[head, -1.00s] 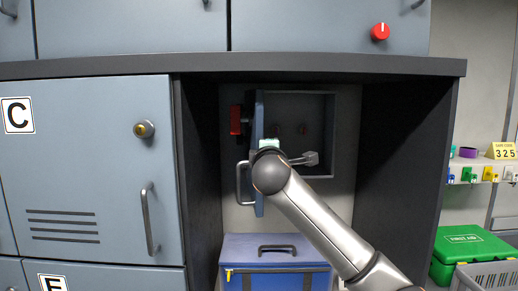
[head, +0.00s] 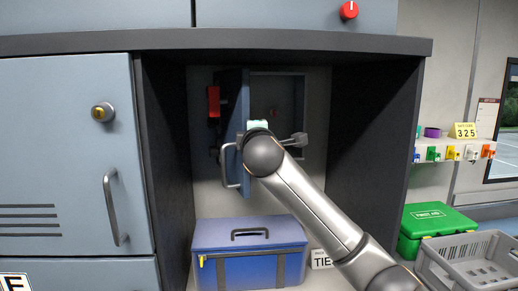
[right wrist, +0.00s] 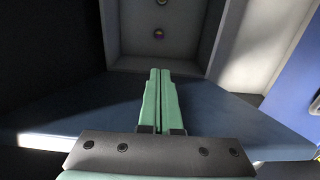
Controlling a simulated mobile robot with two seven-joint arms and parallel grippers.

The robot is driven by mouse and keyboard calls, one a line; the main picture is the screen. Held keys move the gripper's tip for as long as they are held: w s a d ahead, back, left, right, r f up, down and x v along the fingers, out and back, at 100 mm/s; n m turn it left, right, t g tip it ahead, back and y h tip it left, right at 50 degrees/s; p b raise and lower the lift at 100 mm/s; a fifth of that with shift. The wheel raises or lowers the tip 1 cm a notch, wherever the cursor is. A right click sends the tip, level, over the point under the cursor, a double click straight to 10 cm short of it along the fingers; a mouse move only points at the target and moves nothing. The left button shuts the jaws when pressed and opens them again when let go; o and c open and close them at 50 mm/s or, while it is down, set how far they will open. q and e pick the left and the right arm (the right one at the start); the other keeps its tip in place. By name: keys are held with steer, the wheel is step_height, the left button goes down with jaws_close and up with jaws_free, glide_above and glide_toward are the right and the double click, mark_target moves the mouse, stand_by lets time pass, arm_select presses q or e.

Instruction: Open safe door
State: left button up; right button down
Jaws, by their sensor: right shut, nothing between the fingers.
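The safe (head: 292,84) is a dark grey recess in the alcove. Its blue door (head: 245,95) stands swung out, seen nearly edge-on, with a grey bar handle (head: 228,168) on its left side. My right arm comes in from the lower right and ends at the door. In the right wrist view the green fingers of my right gripper (right wrist: 160,75) are together and empty, over a blue panel that looks like the door (right wrist: 70,115). Contact with it is unclear. My left gripper is not in view.
A blue case (head: 270,268) stands below the safe. Dark alcove walls (head: 365,130) flank it. A cabinet with a handle (head: 115,207) is at left. A green first aid box (head: 430,222) and a grey crate (head: 470,262) are at right.

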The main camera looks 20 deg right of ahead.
steer(key=v, duration=2.4)
steer(key=shift+f, duration=0.15)
steer(key=shift+d, duration=0.15)
